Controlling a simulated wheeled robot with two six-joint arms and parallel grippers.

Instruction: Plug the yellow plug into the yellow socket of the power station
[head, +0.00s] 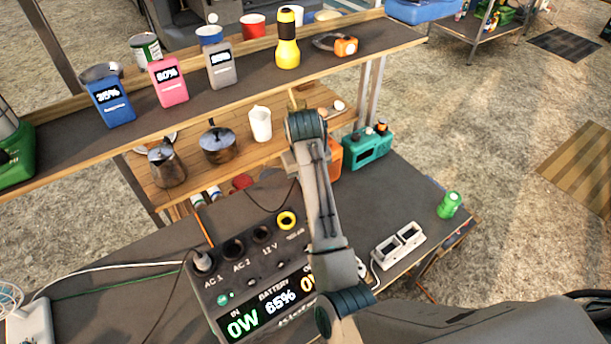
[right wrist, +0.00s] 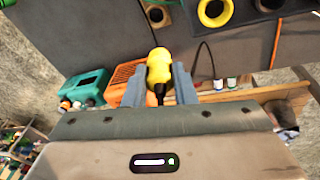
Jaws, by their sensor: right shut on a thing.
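The power station (head: 265,275) stands on the lower table with its display lit. Its yellow socket (head: 287,220) is a yellow ring with a dark, empty hole, right of the 12 V socket. It also shows at the top of the right wrist view (right wrist: 215,23). My right gripper (right wrist: 158,70) is shut on the yellow plug (right wrist: 159,66), with a finger on each side and a dark cord below. The plug is held apart from the socket. In the head view my right arm hides the plug and gripper. My left gripper is out of view.
A grey plug (head: 203,262) sits in AC 1. A shelf (head: 340,50) with a yellow flashlight (head: 287,45) and several packs crosses above. A teal box (head: 367,147), white double socket block (head: 398,246) and green can (head: 450,204) stand to the right.

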